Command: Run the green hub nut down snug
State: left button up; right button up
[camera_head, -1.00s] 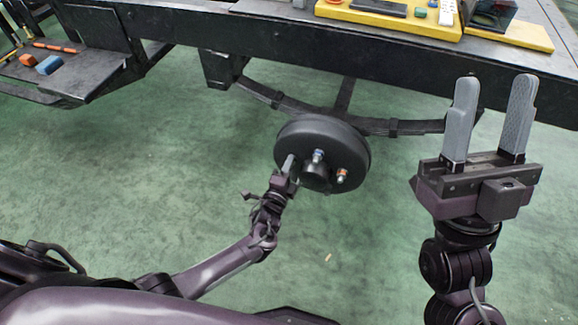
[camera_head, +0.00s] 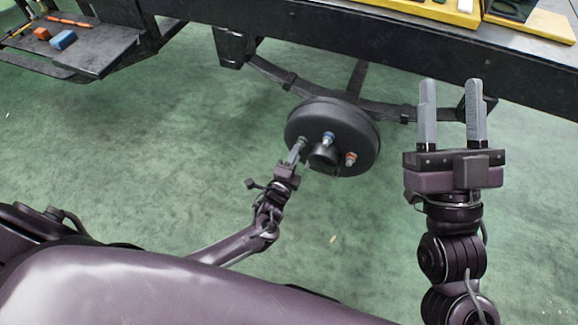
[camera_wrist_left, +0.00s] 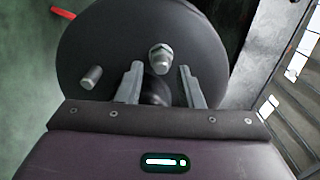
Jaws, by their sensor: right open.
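The round black hub drum (camera_head: 345,118) hangs below the frame, its face toward me. A blue-tipped stud or nut (camera_head: 328,138) and an orange one (camera_head: 350,158) stand on it. A small greenish nut (camera_head: 303,141) shows at my left gripper's (camera_head: 298,150) tips, partly hidden. In the left wrist view that gripper (camera_wrist_left: 160,70) is open, one finger on each side of a greyish hex nut (camera_wrist_left: 161,57); contact cannot be seen. A plain stud (camera_wrist_left: 91,77) stands to the left there. My right gripper (camera_head: 453,100) is open, empty and upright at the right, away from the hub.
The dark chassis rail (camera_head: 400,50) runs above the hub, with a leaf spring (camera_head: 272,77) below it. A yellow tray (camera_head: 430,10) sits on top. The green floor is open.

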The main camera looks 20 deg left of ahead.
pick_arm(q)
jog(key=s+p, duration=0.1)
jog(key=s, duration=0.3)
jog(key=shift+s+a, duration=0.1)
jog(key=shift+s, duration=0.25)
pick_arm(e)
notch_tip(320, 180, down, 10)
jog(key=w+a+g+h, duration=0.1)
jog(key=w+g+h, duration=0.1)
jog(key=g, duration=0.3)
jog(key=shift+w+a+f+g, duration=0.15)
jog(key=shift+w+a+g, duration=0.15)
jog(key=shift+w+a, duration=0.05)
